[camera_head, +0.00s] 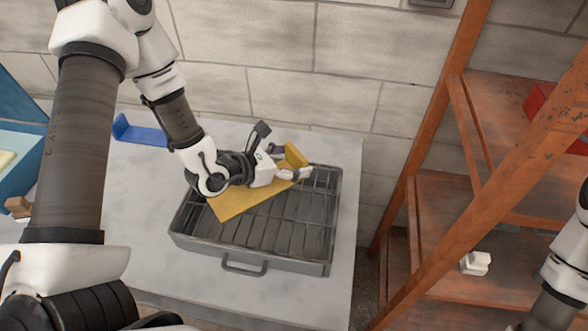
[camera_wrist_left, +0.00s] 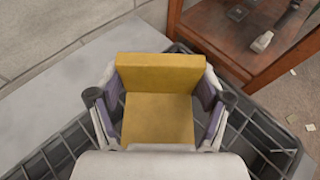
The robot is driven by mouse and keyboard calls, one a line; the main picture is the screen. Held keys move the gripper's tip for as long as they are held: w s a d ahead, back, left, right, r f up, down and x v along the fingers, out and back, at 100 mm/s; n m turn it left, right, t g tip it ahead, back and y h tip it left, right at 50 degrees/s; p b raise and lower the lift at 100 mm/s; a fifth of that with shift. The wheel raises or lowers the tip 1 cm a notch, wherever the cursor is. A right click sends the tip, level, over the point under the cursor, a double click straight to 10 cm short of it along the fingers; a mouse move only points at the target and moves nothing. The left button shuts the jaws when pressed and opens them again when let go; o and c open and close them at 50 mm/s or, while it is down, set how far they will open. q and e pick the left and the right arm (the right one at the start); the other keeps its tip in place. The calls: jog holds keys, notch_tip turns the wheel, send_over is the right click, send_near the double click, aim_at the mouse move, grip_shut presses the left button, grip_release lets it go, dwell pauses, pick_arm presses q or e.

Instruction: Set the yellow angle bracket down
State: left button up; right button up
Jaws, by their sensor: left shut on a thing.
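The yellow angle bracket (camera_head: 238,204) is over the dark grey crate (camera_head: 300,266) on the table. My left gripper (camera_head: 293,174) is shut on the bracket. In the left wrist view the bracket (camera_wrist_left: 157,118) sits between the two fingers of my left gripper (camera_wrist_left: 157,105), with its upright flange at the far side. The crate's gridded interior (camera_wrist_left: 245,130) shows around it. I cannot tell whether the bracket touches the crate; my wrist hides part of it. My right gripper is out of view; only part of my right arm shows at the right edge.
A blue angle bracket (camera_head: 140,133) lies at the back left of the table (camera_head: 130,190). A blue bin (camera_head: 20,150) and a small wooden block (camera_head: 18,206) are at the left. A wooden shelf (camera_head: 450,205) with a white part (camera_head: 475,263) stands right of the table.

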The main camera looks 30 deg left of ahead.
aim_at(294, 168)
pick_arm(q)
jog(key=f, duration=0.2)
jog(key=f+p, duration=0.1)
jog(key=shift+w+d+f, duration=0.15)
jog(key=shift+w+f, duration=0.05)
jog(key=shift+w, duration=0.05)
jog(key=shift+f, duration=0.1)
jog(key=shift+f+b, duration=0.2)
jog(key=shift+b, duration=0.1)
jog(key=o, duration=1.4)
jog(key=shift+r, duration=0.1)
